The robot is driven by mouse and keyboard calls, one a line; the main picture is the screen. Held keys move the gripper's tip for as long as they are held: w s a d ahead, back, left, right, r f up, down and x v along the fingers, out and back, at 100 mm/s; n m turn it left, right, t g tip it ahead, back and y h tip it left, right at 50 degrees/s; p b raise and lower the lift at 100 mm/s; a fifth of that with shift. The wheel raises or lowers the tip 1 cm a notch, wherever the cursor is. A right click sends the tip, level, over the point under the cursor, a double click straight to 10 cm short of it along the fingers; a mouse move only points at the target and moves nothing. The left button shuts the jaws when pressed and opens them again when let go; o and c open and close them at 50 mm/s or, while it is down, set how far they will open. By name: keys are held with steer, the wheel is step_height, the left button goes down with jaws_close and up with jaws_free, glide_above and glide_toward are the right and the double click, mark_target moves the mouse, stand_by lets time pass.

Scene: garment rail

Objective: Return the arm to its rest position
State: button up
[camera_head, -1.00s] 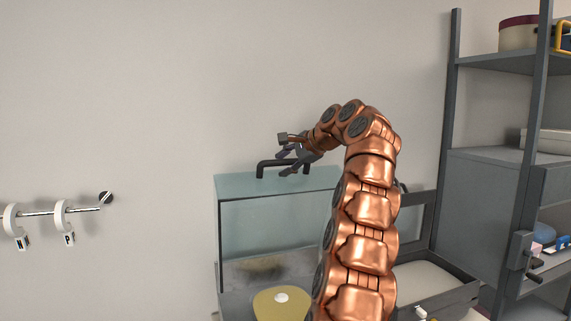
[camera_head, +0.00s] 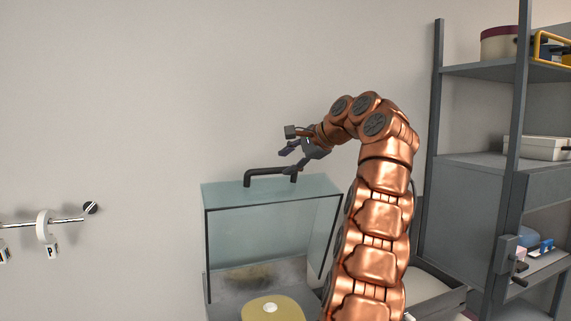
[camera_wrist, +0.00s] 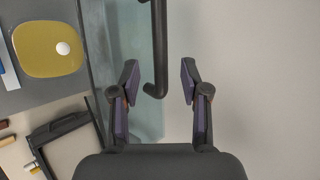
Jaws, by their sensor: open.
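My gripper (camera_head: 288,146) is at the end of my raised copper arm, in front of the wall. It is open and empty. It is just above the dark handle (camera_head: 268,172) on top of a clear box (camera_head: 272,222). In the wrist view, the two fingers of my gripper (camera_wrist: 160,82) stand apart, with the end of the handle (camera_wrist: 158,50) showing between them. I cannot tell how far below the fingers the handle is.
A yellow piece (camera_head: 272,309) with a white knob sits at the clear box's base. A grey shelf rack (camera_head: 521,120) stands at the right. A rail with white tagged rings (camera_head: 46,230) is on the left wall.

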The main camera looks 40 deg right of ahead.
steer(key=shift+a, duration=0.1)
stand_by(0.7)
